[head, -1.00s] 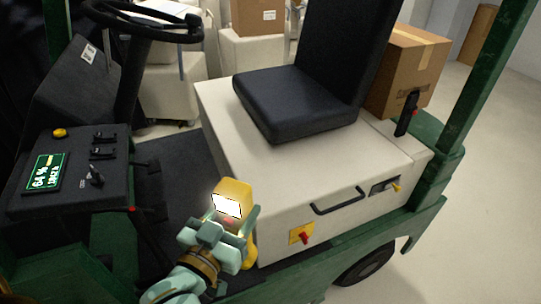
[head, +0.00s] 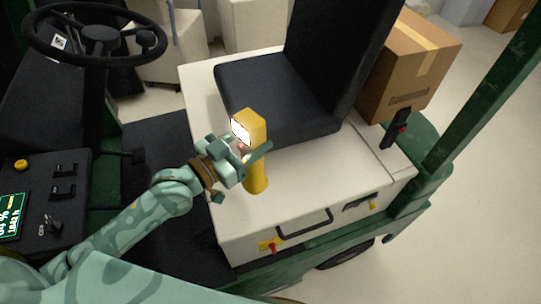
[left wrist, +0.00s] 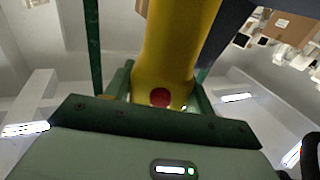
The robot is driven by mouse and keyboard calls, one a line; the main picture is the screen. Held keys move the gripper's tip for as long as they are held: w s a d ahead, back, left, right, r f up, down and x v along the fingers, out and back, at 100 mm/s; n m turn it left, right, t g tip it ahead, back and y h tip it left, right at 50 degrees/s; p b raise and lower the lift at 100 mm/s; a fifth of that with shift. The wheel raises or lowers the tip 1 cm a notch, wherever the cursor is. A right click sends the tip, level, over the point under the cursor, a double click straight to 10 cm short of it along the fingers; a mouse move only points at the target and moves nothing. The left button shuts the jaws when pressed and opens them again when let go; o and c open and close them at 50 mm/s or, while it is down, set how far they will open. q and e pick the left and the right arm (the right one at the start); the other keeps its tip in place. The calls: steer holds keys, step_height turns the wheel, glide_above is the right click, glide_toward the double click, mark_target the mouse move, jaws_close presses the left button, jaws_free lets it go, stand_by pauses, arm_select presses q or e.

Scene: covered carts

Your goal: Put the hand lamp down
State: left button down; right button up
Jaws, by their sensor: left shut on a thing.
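The yellow hand lamp (head: 257,170) is upright, with its white lit face turned to the left. My left gripper (head: 243,150) is shut on the lamp around its middle. In the head view the lamp appears over the pale seat box (head: 290,207) of the cart, in front of the black seat (head: 280,105). I cannot tell whether its base touches the box top. In the left wrist view the lamp's yellow body (left wrist: 180,45) stands between the fingers, with a red button showing. My right gripper is not in view.
A cardboard box (head: 415,65) stands behind the seat, near a black handle (head: 396,128). The steering wheel (head: 95,38) and control panel (head: 40,195) are at the left. A green post (head: 485,85) rises at the right. The box top right of the lamp is bare.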

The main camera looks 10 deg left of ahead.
arm_select(q)
steer(key=w+d+f+b, duration=0.2)
steer(key=w+d+f, duration=0.2)
steer(key=f, duration=0.5)
steer(key=shift+w, duration=0.15)
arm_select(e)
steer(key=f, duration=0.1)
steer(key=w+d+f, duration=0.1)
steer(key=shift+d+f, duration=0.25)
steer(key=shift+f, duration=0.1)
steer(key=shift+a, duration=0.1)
arm_select(q)
steer(key=shift+f+b, duration=0.1)
steer(key=shift+b, duration=0.2)
steer(key=c, duration=0.5)
jaws_free()
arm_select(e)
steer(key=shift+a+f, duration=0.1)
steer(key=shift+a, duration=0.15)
